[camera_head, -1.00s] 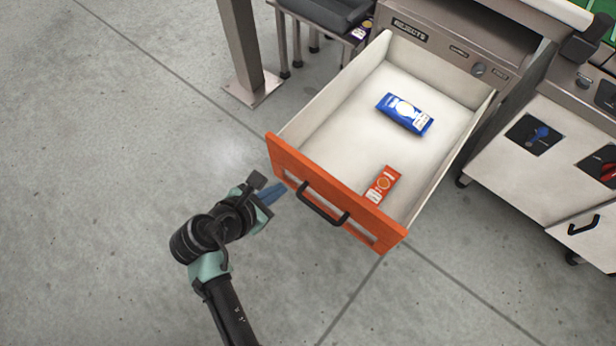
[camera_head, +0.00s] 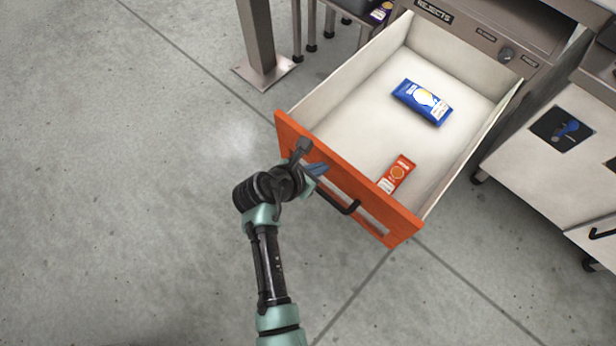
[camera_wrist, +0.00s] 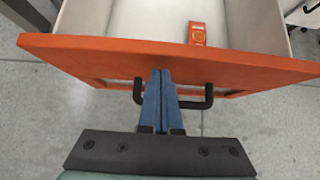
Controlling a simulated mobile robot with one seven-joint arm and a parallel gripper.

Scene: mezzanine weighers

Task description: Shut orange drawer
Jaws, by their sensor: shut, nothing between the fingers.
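The orange drawer (camera_head: 376,205) stands pulled far out of the cabinet marked REJECTS. Its orange front and dark bar handle (camera_head: 340,203) face my arm. The drawer also shows in the wrist view (camera_wrist: 230,66), with the handle (camera_wrist: 190,104) behind my fingers. My gripper (camera_head: 320,168) is shut and empty at the drawer front, near the left end of the handle in the head view. In the wrist view its blue fingertips (camera_wrist: 160,74) overlap the orange front near the handle's middle. I cannot tell whether they touch it.
Inside the drawer lie a blue packet (camera_head: 422,102) and an orange packet (camera_head: 397,173). A metal post (camera_head: 258,45) stands on the left. A white cabinet (camera_head: 550,160) stands on the right. The floor around my arm is clear.

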